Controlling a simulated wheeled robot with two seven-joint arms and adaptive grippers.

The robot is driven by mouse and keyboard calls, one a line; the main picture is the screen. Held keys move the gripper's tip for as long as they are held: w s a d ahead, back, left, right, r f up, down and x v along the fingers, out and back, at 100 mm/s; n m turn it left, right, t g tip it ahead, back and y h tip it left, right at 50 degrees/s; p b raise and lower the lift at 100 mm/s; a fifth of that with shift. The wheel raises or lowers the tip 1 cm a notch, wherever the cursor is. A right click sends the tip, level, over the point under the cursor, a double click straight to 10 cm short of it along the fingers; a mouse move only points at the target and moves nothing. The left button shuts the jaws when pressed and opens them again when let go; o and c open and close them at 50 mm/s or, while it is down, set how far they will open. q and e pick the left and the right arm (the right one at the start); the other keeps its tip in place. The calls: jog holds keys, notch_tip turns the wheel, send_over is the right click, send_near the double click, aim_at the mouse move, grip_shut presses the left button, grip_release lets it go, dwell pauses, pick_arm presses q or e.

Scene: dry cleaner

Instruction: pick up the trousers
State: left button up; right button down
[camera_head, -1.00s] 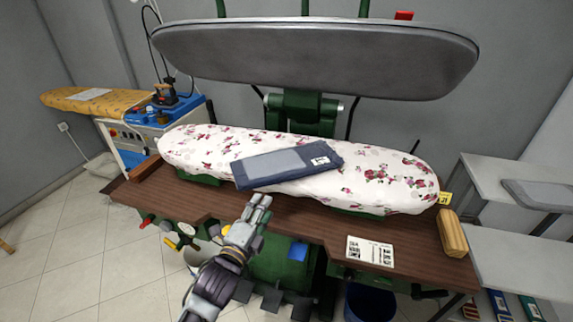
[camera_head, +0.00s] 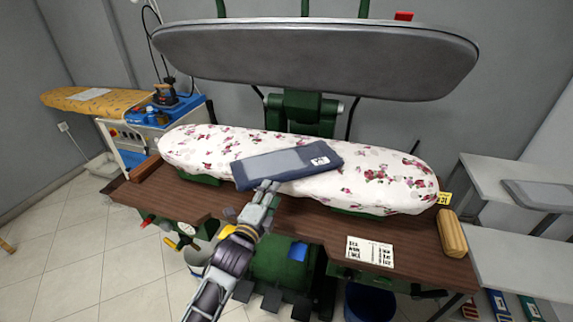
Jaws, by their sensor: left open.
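The trousers (camera_head: 287,163) are a folded dark blue bundle with a greyer panel and a white label near the right end. They lie slightly tilted on the flowered pad (camera_head: 385,185) of the press. My left gripper (camera_head: 266,187) is at the near edge of the trousers, left of their middle, with its fingertips at or just over that edge. I cannot tell whether they touch the cloth. It is open and holds nothing visible. My right gripper is not in view.
The grey upper press plate (camera_head: 310,58) hangs above and behind the pad. A brown wooden table (camera_head: 310,222) carries a printed sheet (camera_head: 370,251) and a wooden block (camera_head: 452,235). An ironing board with an iron (camera_head: 164,96) stands at the left; pale shelves (camera_head: 510,190) stand at the right.

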aim_at(279, 177)
pick_arm(q)
jog(key=shift+x, duration=1.1)
jog(key=shift+x, duration=2.6)
jog(key=shift+d+r, duration=0.1)
grip_shut()
